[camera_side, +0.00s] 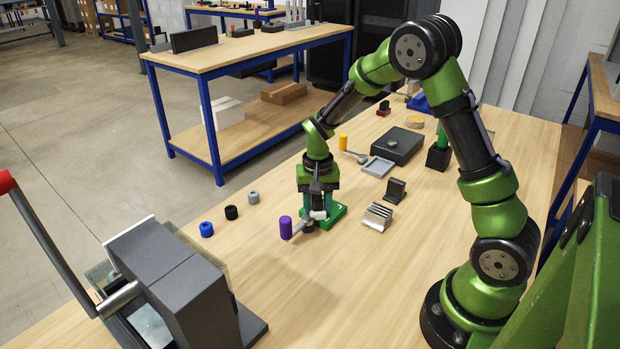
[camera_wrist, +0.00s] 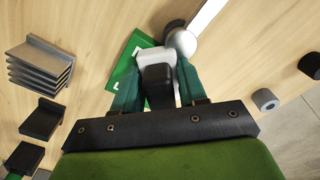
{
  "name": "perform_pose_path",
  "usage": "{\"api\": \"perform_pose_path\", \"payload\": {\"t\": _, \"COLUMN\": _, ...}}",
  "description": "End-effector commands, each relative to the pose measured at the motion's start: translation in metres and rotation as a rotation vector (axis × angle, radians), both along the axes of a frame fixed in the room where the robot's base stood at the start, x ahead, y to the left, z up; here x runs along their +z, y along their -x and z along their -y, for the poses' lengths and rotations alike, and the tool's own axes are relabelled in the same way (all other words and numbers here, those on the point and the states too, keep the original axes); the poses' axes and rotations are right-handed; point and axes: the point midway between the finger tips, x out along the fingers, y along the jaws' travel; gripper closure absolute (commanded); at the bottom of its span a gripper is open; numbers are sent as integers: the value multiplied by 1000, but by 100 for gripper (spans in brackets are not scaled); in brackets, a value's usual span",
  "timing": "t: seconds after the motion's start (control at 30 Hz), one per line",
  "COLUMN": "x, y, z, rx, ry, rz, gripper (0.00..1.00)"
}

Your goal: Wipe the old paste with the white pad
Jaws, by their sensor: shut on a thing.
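My gripper (camera_side: 317,200) is low over the green board (camera_side: 338,211) on the wooden table, fingers pointing down. In the wrist view, its green fingers (camera_wrist: 157,84) are shut on the black grip of the white pad (camera_wrist: 152,54). The white pad also shows small below the fingers in the side view (camera_side: 318,215). The pad overlaps the green board (camera_wrist: 126,73); whether it touches the surface beneath, I cannot tell. I see no old paste; the pad and grip cover part of the board.
Blue, black and grey rings (camera_side: 253,197) lie left. A finned heat sink (camera_side: 378,216) and dark block (camera_side: 396,190) stand right. The front table middle is clear.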

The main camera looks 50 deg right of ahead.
Motion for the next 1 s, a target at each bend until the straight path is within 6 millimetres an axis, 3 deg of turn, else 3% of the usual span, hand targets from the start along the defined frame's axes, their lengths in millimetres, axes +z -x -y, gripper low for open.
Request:
{"api": "perform_pose_path", "payload": {"t": 0.13, "x": -1, "y": 1, "z": -14, "rx": 1, "ry": -1, "rz": -4, "gripper": 87}}
{"api": "perform_pose_path", "payload": {"t": 0.9, "x": -1, "y": 1, "z": 61, "rx": -4, "ry": -1, "rz": -4, "gripper": 87}}
{"api": "perform_pose_path", "payload": {"t": 1.0, "x": -1, "y": 7, "z": 54, "rx": 2, "ry": -1, "rz": -4, "gripper": 87}}
